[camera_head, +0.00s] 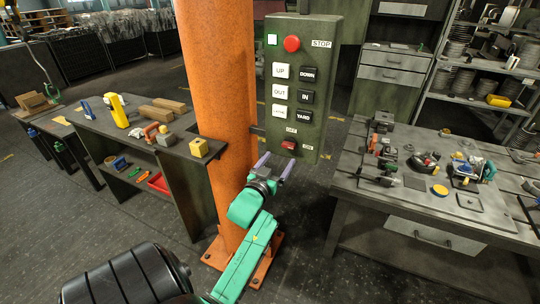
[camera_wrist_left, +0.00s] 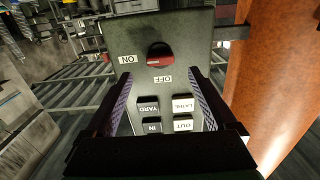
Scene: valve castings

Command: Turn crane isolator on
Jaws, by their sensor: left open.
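The crane isolator is a red rotary knob (camera_head: 289,145) near the bottom of a green-grey control box (camera_head: 320,90) mounted by an orange column. An OFF label (camera_head: 291,130) is above it and an ON label (camera_head: 307,147) to its right. The knob (camera_wrist_left: 160,56) also shows in the left wrist view, where the panel is upside down. A pale mark is on the knob; its exact pointing is hard to tell. My left gripper (camera_head: 275,166) is open and empty, just below and left of the knob, its fingers apart from it. My right gripper is not in view.
The orange column (camera_head: 222,90) stands close left of the box. Push buttons (camera_head: 282,92) and a red STOP button (camera_head: 292,44) sit above the knob. A workbench (camera_head: 350,182) with castings is at right, and a dark bench (camera_head: 130,135) with tools at left.

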